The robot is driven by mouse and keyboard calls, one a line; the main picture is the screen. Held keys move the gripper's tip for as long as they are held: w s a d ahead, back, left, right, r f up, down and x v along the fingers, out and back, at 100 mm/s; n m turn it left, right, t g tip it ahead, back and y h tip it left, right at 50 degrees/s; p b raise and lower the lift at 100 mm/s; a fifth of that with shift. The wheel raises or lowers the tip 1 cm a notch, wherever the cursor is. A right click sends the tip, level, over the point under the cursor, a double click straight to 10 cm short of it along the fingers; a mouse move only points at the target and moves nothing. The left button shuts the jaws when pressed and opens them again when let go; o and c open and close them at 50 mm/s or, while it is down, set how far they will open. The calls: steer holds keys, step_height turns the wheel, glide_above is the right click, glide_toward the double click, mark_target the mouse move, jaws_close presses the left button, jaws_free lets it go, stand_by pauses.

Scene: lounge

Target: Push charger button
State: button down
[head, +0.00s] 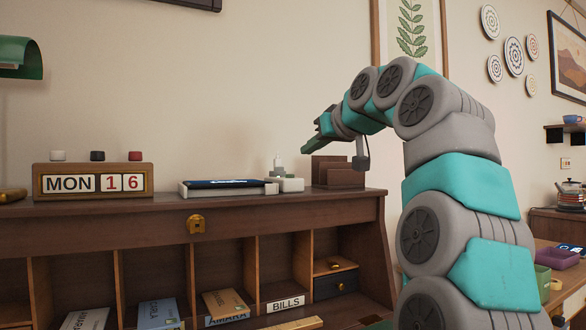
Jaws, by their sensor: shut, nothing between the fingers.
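A pale flat charger (272,187) lies on top of the wooden desk, with a dark phone (225,183) resting on it. A small white block (292,184) and a little pale upright piece (278,163) are at its right end. I cannot tell which part is the button. My gripper (320,125) is shut and empty. It is in the air, above and to the right of the charger in the picture, apart from it. My wrist partly hides the gripper.
A block calendar (93,183) reading MON 16 stands left of the charger. A brown wooden holder (338,176) stands at the right end of the desk top. Cubbyholes below hold books and a BILLS label (285,303). A green lamp shade (20,58) is at upper left.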

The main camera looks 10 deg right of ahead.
steer(key=shift+w+d+r+t, duration=0.1)
steer(key=shift+d+r+t, duration=0.15)
steer(key=shift+r, duration=0.35)
steer(key=shift+w+d+r+t, duration=0.15)
steer(key=shift+d+r, duration=0.1)
steer(key=shift+r, duration=0.3)
steer(key=p, duration=0.2)
glide_above(290, 175)
steer(key=s, duration=0.1)
steer(key=f, duration=0.3)
steer(key=shift+s+d+f, duration=0.1)
steer(key=shift+d, duration=0.3)
steer(key=shift+s+f+b, duration=0.15)
steer(key=shift+f+b, duration=0.45)
steer(key=shift+b, duration=0.05)
steer(key=shift+d+f+b, duration=0.1)
steer(key=shift+f+b, duration=0.3)
steer(key=shift+f, duration=0.55)
steer(key=shift+f, duration=0.2)
